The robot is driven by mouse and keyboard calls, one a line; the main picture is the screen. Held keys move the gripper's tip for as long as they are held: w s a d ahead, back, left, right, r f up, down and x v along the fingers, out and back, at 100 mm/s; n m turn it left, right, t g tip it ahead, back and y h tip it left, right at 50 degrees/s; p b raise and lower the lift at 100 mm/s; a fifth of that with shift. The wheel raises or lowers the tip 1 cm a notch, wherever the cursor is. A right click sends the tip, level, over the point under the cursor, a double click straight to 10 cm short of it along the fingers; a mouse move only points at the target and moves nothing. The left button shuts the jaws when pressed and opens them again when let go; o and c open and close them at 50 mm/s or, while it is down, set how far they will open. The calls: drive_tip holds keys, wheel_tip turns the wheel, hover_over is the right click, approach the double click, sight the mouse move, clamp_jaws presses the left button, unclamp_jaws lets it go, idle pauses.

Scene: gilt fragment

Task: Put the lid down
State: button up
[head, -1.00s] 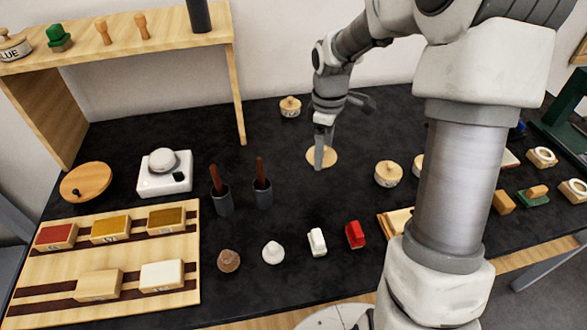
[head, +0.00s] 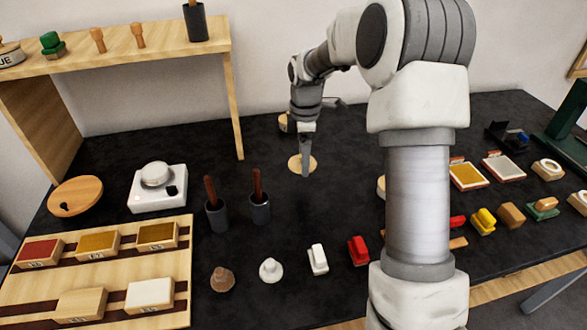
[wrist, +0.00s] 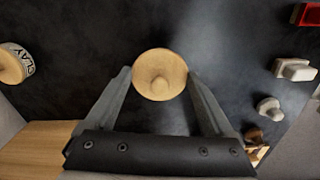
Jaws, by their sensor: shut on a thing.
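The lid (wrist: 160,75) is a round, pale wooden disc with a knob in its middle. In the wrist view it sits between the fingertips of my gripper (wrist: 160,82), which is shut on it. In the head view the lid (head: 297,164) shows as a pale disc around the tip of my gripper (head: 305,172), over the black table. I cannot tell whether the lid touches the table or hangs just above it.
A jar with a label (wrist: 14,63) stands to the left in the wrist view. Two dark cups with brown handles (head: 217,216) stand left of my gripper, near a white scale (head: 157,190). A wooden shelf (head: 115,50) rises at the back left. Bare black table surrounds the lid.

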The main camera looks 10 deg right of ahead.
sight(293, 176)
drive_tip(key=w, duration=0.1)
drive_tip(key=w+a+f, duration=0.1)
drive_tip(key=w+f, duration=0.1)
drive_tip(key=shift+w+a+f, duration=0.25)
drive_tip(key=shift+w+a, duration=0.05)
drive_tip(key=shift+a, duration=0.1)
drive_tip(key=shift+f+b, duration=0.3)
drive_tip(key=shift+f, duration=1.7)
drive_tip(key=shift+f, duration=0.1)
drive_tip(key=o, duration=1)
drive_tip(key=shift+f, duration=0.1)
drive_tip(key=shift+o, duration=0.2)
